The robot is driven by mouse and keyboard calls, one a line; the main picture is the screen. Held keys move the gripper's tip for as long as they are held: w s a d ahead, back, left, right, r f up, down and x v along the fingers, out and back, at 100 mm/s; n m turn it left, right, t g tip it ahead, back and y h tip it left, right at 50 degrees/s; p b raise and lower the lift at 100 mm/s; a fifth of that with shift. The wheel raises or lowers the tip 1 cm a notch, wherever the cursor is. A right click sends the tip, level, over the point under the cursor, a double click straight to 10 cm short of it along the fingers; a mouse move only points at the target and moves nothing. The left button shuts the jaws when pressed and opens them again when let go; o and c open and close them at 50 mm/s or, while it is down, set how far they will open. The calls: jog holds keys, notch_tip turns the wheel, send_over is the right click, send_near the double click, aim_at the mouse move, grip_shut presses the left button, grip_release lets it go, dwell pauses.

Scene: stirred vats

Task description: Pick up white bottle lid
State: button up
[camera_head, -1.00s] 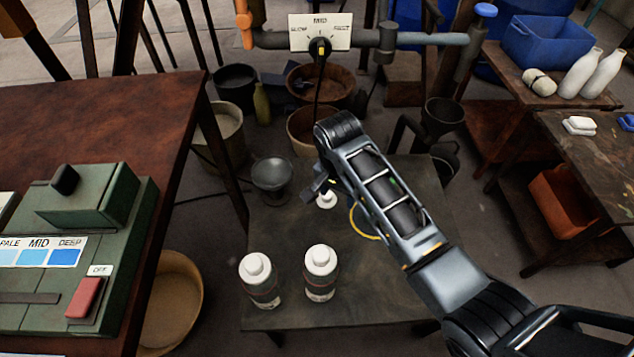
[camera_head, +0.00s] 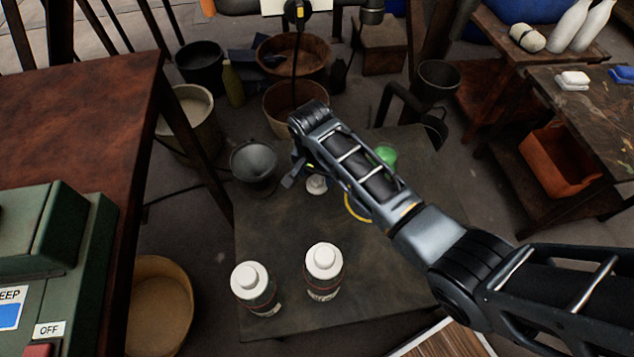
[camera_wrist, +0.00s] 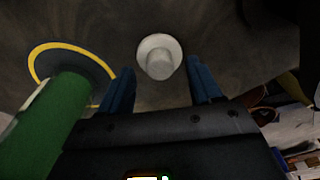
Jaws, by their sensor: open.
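The white bottle lid (camera_head: 316,184) lies on the dark low table (camera_head: 275,230), close beside my gripper (camera_head: 297,174). In the wrist view the lid (camera_wrist: 160,58) has a round flange and a narrower raised knob. It shows between and just ahead of the fingertips of my gripper (camera_wrist: 160,68). The blue fingers are apart and nothing is between them. Two white-capped bottles stand upright near the table's front, one left (camera_head: 255,288) and one right (camera_head: 323,270).
A green cylinder (camera_wrist: 48,122) stands near the left finger, by a yellow-ringed dark disc (camera_wrist: 38,60); my arm partly hides both in the head view. A grey funnel-shaped vessel (camera_head: 253,162) is left of the lid. The table between lid and bottles is clear.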

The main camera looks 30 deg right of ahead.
jog(key=shift+f, duration=0.55)
jog(key=c, duration=1.1)
